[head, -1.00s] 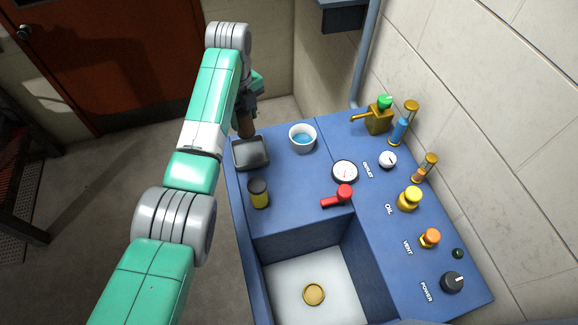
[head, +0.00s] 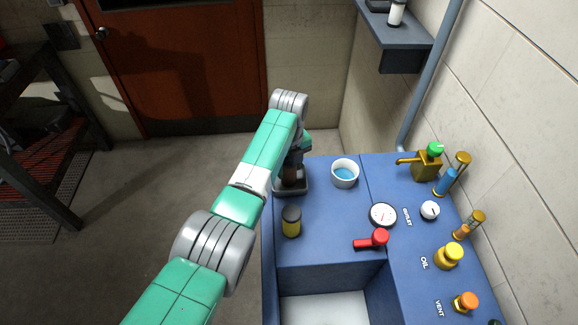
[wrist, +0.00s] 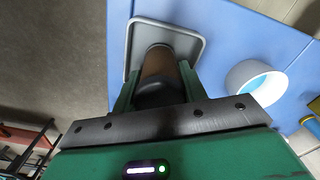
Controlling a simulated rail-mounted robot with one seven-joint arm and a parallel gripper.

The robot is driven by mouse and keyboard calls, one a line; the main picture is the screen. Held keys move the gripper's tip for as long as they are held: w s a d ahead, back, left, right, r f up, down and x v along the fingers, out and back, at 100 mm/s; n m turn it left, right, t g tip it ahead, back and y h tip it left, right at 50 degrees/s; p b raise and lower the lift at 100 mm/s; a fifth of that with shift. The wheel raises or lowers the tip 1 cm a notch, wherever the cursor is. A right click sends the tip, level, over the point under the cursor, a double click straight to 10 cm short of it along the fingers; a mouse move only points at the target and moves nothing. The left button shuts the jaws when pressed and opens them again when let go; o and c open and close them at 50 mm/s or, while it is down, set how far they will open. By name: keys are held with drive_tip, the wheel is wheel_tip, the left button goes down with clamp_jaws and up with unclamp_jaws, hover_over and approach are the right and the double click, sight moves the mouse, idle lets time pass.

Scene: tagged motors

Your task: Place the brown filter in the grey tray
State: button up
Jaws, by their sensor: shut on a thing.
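The brown filter (head: 291,179) is a dark brown cylinder, held upright; it also shows in the wrist view (wrist: 160,68). My gripper (wrist: 158,88) is shut on it, with one green finger on each side. The grey tray (head: 305,188) is a small square tray at the far left corner of the blue bench. In the wrist view the tray's rim (wrist: 201,50) surrounds the filter's far end. The filter overlaps the tray in both views; I cannot tell whether it touches the tray floor.
A white bowl with blue liquid (head: 345,173) stands right of the tray. A black-and-yellow canister (head: 291,222) stands nearer. A red lever (head: 372,240), gauge (head: 383,215) and brass tap (head: 426,163) lie farther right. The sink (head: 325,307) is at the front.

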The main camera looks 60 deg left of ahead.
drive_tip(key=o, duration=1)
drive_tip(key=shift+f, duration=0.1)
wheel_tip(320, 180, up, 12)
drive_tip(key=shift+r+p, duration=0.2)
drive_tip(key=shift+p, duration=0.85)
